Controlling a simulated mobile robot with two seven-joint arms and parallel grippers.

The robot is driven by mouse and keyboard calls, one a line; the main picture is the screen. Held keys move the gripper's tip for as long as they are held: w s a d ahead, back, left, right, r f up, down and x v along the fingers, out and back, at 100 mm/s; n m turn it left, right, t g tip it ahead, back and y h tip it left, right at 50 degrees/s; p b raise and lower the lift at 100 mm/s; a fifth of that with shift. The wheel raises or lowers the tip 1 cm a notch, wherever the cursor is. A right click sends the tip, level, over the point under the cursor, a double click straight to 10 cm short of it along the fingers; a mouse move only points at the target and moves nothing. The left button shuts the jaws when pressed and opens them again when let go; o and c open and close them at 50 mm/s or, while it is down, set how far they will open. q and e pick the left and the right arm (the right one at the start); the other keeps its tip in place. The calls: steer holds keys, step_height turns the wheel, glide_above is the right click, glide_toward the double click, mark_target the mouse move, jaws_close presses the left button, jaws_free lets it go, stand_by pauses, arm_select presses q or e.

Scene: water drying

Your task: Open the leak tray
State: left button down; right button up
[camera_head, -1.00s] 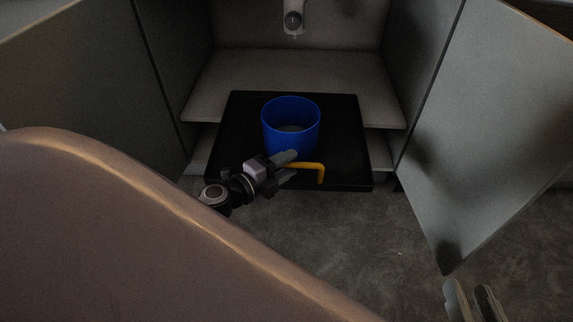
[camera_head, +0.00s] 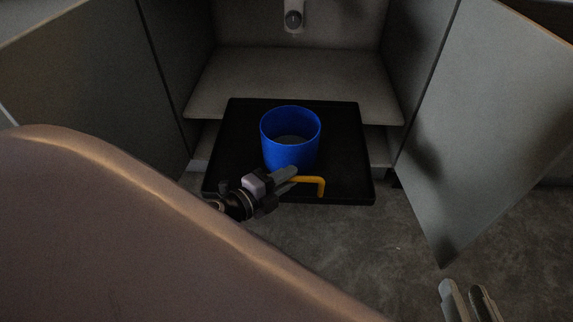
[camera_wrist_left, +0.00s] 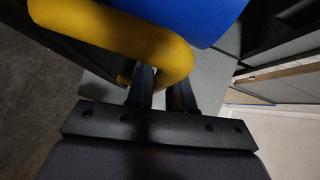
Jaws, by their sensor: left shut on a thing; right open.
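The black leak tray (camera_head: 235,130) sticks out of the open cabinet, with a blue bucket (camera_head: 290,155) standing on it. A yellow handle (camera_head: 321,187) is at the tray's front edge. My left gripper (camera_head: 290,180) is shut on the handle at its left part. In the left wrist view the thick yellow handle (camera_wrist_left: 115,35) passes at the fingers, and part of the blue bucket (camera_wrist_left: 205,15) shows behind it. My right gripper (camera_head: 468,300) is open and empty at the bottom right, apart from the tray.
The cabinet doors stand open at left (camera_head: 75,85) and right (camera_head: 485,110). A pale shelf (camera_head: 290,78) lies behind and above the tray. A pipe end (camera_head: 293,18) hangs above. The grey floor (camera_head: 350,245) in front is clear.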

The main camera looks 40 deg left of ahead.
arm_select(q)
steer(key=shift+s+d, duration=0.4)
steer(key=shift+s, duration=0.25)
arm_select(e)
steer(key=shift+w+a+f, duration=0.15)
steer(key=shift+w+f, duration=0.05)
steer(key=shift+w, duration=0.1)
arm_select(q)
steer(key=c, duration=1.1)
jaws_free()
arm_select(e)
steer(key=shift+r, duration=0.15)
arm_select(q)
steer(key=p+v, duration=0.1)
steer(key=v, duration=0.6)
arm_select(e)
steer(key=shift+w+a, duration=0.1)
steer(key=shift+a, duration=0.15)
